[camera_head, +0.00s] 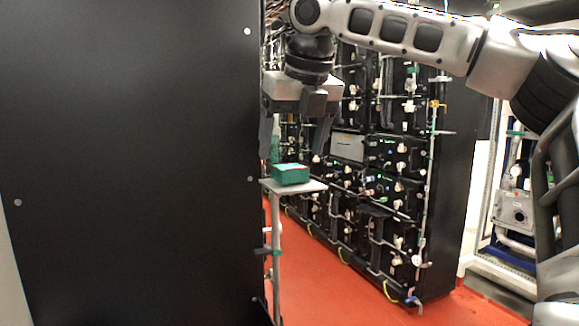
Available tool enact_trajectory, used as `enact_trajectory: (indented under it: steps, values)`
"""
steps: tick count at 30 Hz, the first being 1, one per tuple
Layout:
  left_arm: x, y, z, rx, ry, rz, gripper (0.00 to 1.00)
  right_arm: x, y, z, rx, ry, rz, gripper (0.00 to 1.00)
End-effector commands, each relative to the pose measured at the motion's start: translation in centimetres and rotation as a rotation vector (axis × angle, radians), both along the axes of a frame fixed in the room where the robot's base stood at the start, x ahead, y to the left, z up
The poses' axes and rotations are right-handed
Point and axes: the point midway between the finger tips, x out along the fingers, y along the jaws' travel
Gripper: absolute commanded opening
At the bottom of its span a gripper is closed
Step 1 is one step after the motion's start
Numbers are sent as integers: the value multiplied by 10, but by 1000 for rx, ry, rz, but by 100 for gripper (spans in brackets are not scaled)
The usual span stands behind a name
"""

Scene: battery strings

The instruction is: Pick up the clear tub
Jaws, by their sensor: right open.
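My right gripper (294,151) points down with its two fingers spread apart, just above a small stand. A green, box-shaped tub (290,175) with a lighter top and a thin reddish edge sits on the stand's pale top (308,186), below the fingers. I cannot tell whether its walls are clear. A narrow pale-green upright thing (276,146) shows behind it, next to the left finger; what it is is unclear. The fingers appear empty. My left gripper is not in view.
A large black cabinet panel (130,160) fills the left side, close to the stand and gripper. A black rack of battery units (390,170) with cables stands behind. The red floor (325,290) is open between them. Pale equipment (513,210) stands at the right.

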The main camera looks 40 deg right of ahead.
Motion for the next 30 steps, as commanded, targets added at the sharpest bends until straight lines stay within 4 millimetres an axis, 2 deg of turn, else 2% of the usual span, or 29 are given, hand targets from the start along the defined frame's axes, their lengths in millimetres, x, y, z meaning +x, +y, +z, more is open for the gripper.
enact_trajectory:
  steps: [3,6,13,18,20,21,30]
  values:
    - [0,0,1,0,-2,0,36,6,-2,-15,-1,0,0,76]
    - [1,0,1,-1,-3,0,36,8,-3,-20,-1,-1,-1,76]
    - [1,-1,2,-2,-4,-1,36,9,-3,-21,0,-2,-1,76]
    - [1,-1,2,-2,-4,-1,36,8,-3,-21,-1,-2,-1,29]
    - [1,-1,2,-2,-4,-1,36,8,-3,-21,-1,-2,-1,28]
    - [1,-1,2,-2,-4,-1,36,8,-3,-21,-1,-2,-1,25]
    - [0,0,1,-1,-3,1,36,9,-3,-17,-1,-3,-2,25]
